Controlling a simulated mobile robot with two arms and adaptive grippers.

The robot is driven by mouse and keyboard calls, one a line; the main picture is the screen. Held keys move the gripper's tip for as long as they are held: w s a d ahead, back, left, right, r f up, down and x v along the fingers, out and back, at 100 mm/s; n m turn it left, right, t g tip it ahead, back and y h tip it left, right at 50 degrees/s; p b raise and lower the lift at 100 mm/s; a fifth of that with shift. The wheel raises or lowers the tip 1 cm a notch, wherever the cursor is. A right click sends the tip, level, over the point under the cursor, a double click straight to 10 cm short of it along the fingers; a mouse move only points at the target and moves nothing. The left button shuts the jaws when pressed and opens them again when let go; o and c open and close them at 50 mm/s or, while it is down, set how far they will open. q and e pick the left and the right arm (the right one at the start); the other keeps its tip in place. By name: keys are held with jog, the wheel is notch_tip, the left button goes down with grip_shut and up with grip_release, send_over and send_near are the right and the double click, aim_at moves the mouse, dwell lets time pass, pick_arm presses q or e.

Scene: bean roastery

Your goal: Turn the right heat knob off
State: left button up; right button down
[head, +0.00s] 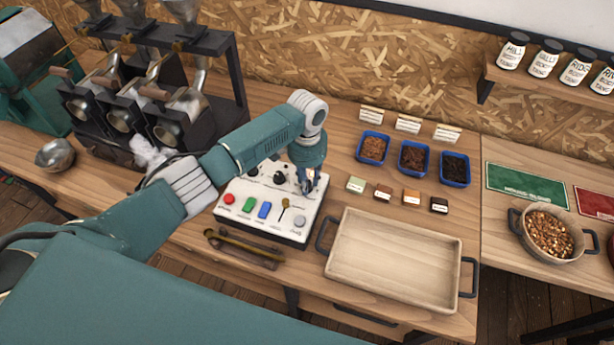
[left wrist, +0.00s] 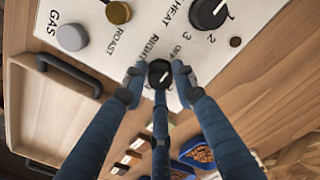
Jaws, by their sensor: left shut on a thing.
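The white control panel (head: 236,187) stands on the wooden counter, left of the tray. In the left wrist view, a small black knob (left wrist: 160,75) with a white pointer line sits by the "RIGHT" and "OFF" lettering. My left gripper (head: 309,181) is over the panel's right end, and the left wrist view shows its fingers (left wrist: 160,77) shut on either side of this knob. The pointer slants to the upper right. A larger black knob (left wrist: 209,13) beside "HEAT" and numbers is apart from the fingers. In the head view the gripper hides the held knob. My right gripper is not in view.
A grey button (head: 299,221), a brass lever (head: 284,208) and coloured buttons line the panel's front. A wooden tray (head: 447,283) stands close at the right. Blue bins (head: 373,148) are behind it. The black roaster (head: 130,105) stands left.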

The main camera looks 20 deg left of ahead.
pick_arm(q)
jog(key=shift+n, duration=0.3)
jog(key=o, duration=1.2)
jog(key=shift+c, duration=0.2)
jog(key=shift+r, duration=0.25)
notch_tip(320, 180, up, 12)
jog(key=shift+f, duration=0.25)
jog(key=shift+f, duration=0.1)
